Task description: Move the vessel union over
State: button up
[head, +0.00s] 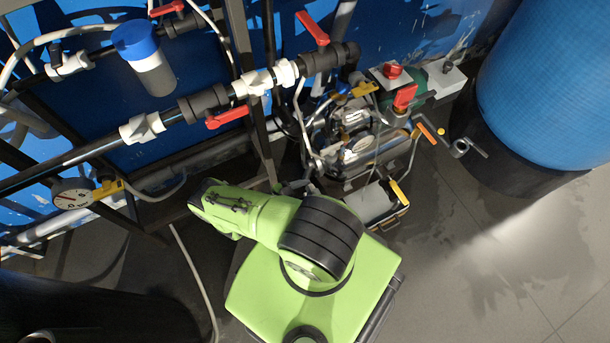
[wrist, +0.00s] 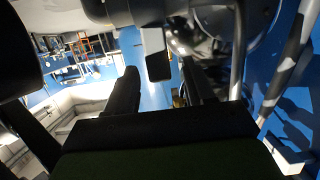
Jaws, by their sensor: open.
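I cannot tell for sure which fitting is the vessel union. White pipe fittings sit on the dark pipe in the head view, one at the middle (head: 265,80) and one further left (head: 142,127). A grey fitting (head: 468,148) also shows at the black base of the large blue vessel (head: 545,85). My gripper (wrist: 160,88) is open in the wrist view, with two dark fingers apart. A dark piece (wrist: 158,65) shows beyond and between the fingers; I cannot tell whether it touches them. In the head view my green arm reaches toward the pipe frame, and the fingers cannot be made out.
Red-handled valves (head: 228,116) line the pipe. A pressure gauge (head: 72,193) is at the left. A crowded pump assembly (head: 355,140) with hoses stands right of the frame. A grey hose (head: 195,275) trails on the floor. The tiled floor (head: 480,250) at lower right is clear.

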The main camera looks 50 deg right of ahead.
jog(key=v, duration=1.5)
jog(key=shift+a+r, duration=0.15)
jog(key=shift+a, duration=0.2)
